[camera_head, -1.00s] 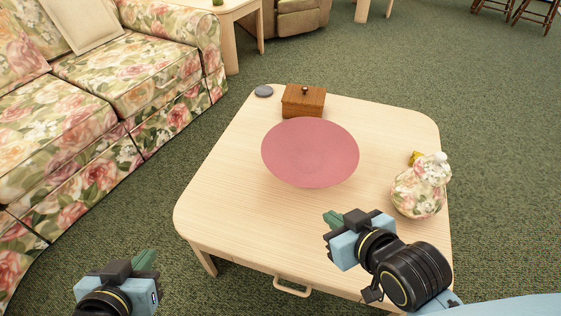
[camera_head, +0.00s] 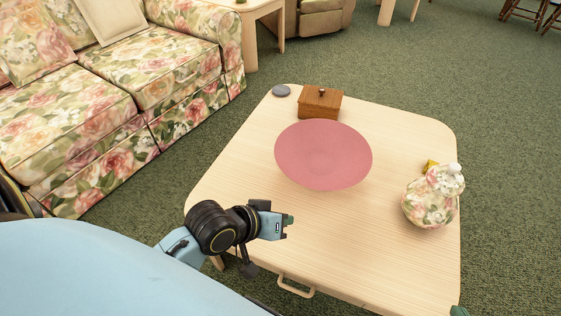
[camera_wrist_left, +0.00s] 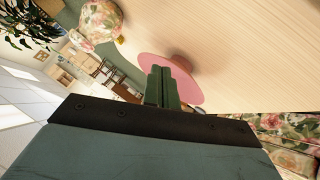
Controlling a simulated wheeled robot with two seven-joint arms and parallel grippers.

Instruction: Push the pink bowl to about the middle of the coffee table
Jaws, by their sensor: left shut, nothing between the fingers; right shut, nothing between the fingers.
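The pink bowl (camera_head: 323,155) is wide and round and stands on the light wood coffee table (camera_head: 245,165), just in front of a wooden box. Bare tabletop shows in front of it. My left gripper (camera_head: 289,220) is shut and empty at the table's front left part, in front of the bowl and apart from it. In the left wrist view its shut fingers (camera_wrist_left: 163,86) point toward the bowl (camera_wrist_left: 188,82) and cover part of it. Only a green tip of my right gripper (camera_head: 458,311) shows, at the bottom right, by the table's front right corner.
The wooden box (camera_head: 320,102) with a knob and a grey disc (camera_head: 281,91) are at the table's back. A floral jar (camera_head: 433,197) stands near the right edge, with a small yellow thing (camera_head: 431,165) behind it. A floral sofa (camera_head: 110,90) is to the left.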

